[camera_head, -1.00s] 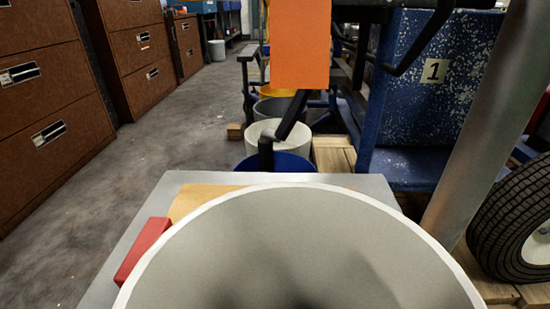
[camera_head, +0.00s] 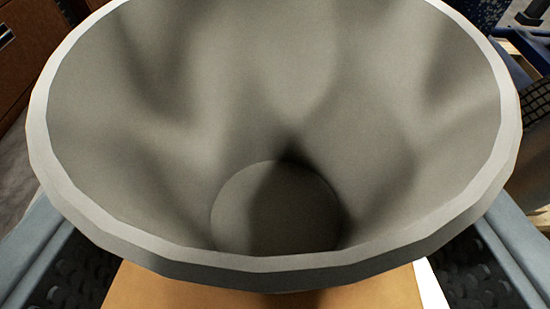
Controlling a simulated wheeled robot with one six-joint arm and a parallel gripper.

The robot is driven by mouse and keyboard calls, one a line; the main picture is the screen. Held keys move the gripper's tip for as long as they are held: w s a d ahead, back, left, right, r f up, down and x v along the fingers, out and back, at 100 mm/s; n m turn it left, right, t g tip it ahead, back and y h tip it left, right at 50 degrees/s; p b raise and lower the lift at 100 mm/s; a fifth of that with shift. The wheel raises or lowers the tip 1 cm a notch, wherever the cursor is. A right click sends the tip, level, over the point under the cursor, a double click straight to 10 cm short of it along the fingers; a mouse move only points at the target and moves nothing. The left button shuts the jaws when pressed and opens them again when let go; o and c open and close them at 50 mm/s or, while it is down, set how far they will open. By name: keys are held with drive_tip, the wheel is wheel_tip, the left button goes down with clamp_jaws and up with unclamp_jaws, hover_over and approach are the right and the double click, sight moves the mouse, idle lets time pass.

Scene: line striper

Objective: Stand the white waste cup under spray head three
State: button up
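The white waste cup (camera_head: 270,255) fills most of the view, close to the camera. I look down into it: the inner wall is greyish and shaded, the rim is paler, and the round floor shows empty. The cup's outer side and base are hidden. No spray head can be made out.
A flat tan surface (camera_head: 260,298) shows below the cup at the bottom edge, with a small white patch to its right. Brown cabinet fronts (camera_head: 18,70) show at the upper left. Blue structure (camera_head: 485,12) shows at the upper right. The cup hides most else.

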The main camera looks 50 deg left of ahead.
drive_tip(key=shift+f, duration=0.1)
drive_tip(key=o, duration=1.1)
drive_tip(key=shift+s+d+r, duration=0.1)
drive_tip(key=shift+d+r, duration=0.1)
drive_tip(key=shift+d, duration=0.05)
drive_tip(key=v, duration=1.1)
drive_tip(key=shift+s+d+r, duration=0.1)
drive_tip(key=shift+s+d, duration=0.05)
